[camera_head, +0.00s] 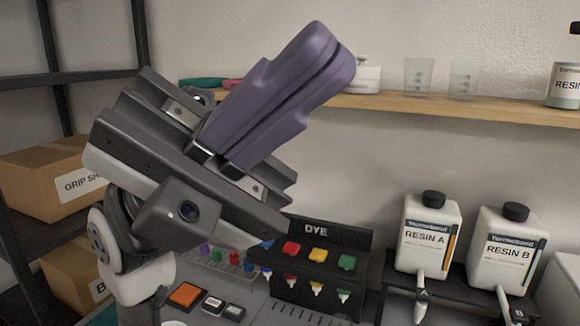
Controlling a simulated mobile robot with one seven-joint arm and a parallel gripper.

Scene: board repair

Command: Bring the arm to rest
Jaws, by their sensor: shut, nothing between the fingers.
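My gripper (327,52) is raised at the upper middle of the head view, in front of the wall and the wooden shelf. Its two purple fingers point up and to the right. They are shut together with only a thin dark seam between them, and nothing is held. My wrist and the dark gripper body fill the left middle of the view and hide part of the shelf and the bench behind. The gripper appears apart from everything around it.
A wooden shelf (480,108) holds clear cups (418,77) and a bottle (564,85). Below stand the DYE rack (317,256), the RESIN A bottle (428,235) and the RESIN B bottle (504,250). Cardboard boxes (38,185) sit on a dark rack at left. The wall between is bare.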

